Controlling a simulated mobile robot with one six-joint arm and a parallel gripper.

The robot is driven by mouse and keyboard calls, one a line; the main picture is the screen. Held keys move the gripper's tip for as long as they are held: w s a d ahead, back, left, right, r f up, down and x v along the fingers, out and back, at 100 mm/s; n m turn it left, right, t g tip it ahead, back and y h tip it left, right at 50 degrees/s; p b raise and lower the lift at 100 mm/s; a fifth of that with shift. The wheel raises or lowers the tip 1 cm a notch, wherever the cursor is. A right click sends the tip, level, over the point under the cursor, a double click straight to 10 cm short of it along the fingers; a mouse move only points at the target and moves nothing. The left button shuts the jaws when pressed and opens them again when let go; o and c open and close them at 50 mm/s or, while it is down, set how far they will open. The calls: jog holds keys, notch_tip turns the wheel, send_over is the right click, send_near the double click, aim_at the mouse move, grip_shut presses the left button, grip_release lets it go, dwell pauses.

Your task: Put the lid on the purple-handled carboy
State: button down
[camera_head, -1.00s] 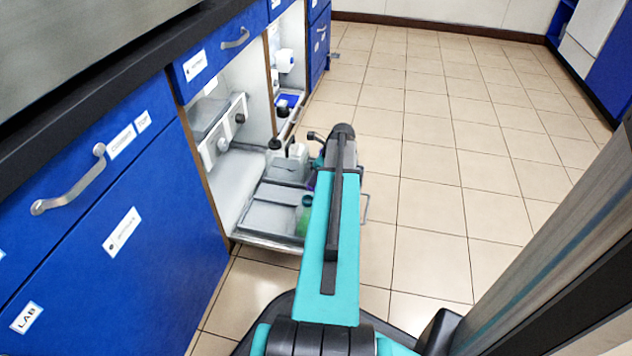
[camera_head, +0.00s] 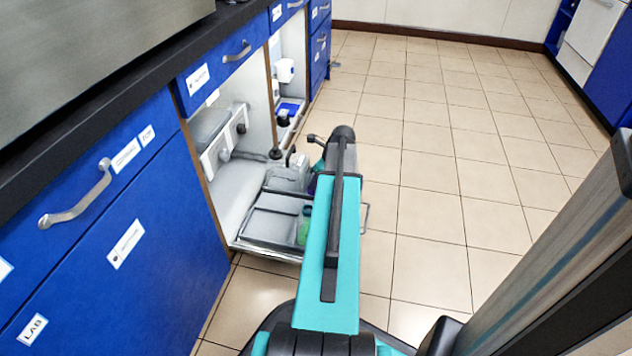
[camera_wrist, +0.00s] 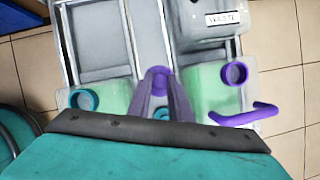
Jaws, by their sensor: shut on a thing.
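In the wrist view the purple-handled carboy is a translucent greenish vessel (camera_wrist: 210,88) at right. It has a purple ring at its open mouth (camera_wrist: 235,72) and a purple handle (camera_wrist: 245,116). My gripper (camera_wrist: 158,75) is left of this mouth, its two fingers converging on a small purple piece (camera_wrist: 158,70) that looks like the lid. The fingers hide most of it. The held piece is apart from the mouth. A teal round piece (camera_wrist: 162,114) shows between the fingers lower down. In the head view my arm hides the gripper and this carboy.
A second greenish carboy with a teal mouth ring (camera_wrist: 84,98) stands at left. A grey container labelled WASTE (camera_wrist: 228,18) is behind the purple-ringed mouth. In the head view the grey pull-out tray (camera_head: 268,247) extends from the blue cabinet (camera_head: 120,225). Tiled floor (camera_head: 450,190) is clear at right.

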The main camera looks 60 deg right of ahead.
jog(key=w+d+r+p, duration=0.2)
jog(key=d+r+p, duration=0.6)
jog(key=d+r, duration=0.3)
jog(key=shift+w+d+r, duration=0.15)
jog(key=shift+w+d, duration=0.25)
jog(key=shift+d, duration=0.2)
notch_tip(320, 180, down, 4)
jog(key=b, duration=0.4)
jog(key=shift+b, duration=0.35)
jog(key=shift+f+p, duration=0.3)
jog(key=shift+f, duration=0.9)
jog(key=shift+p, duration=0.95)
dwell(0.4)
jog(key=shift+f+p, duration=0.45)
jog(key=shift+p, duration=0.4)
dwell(1.1)
jog(key=c, duration=1)
grip_release()
jog(key=shift+c, duration=0.2)
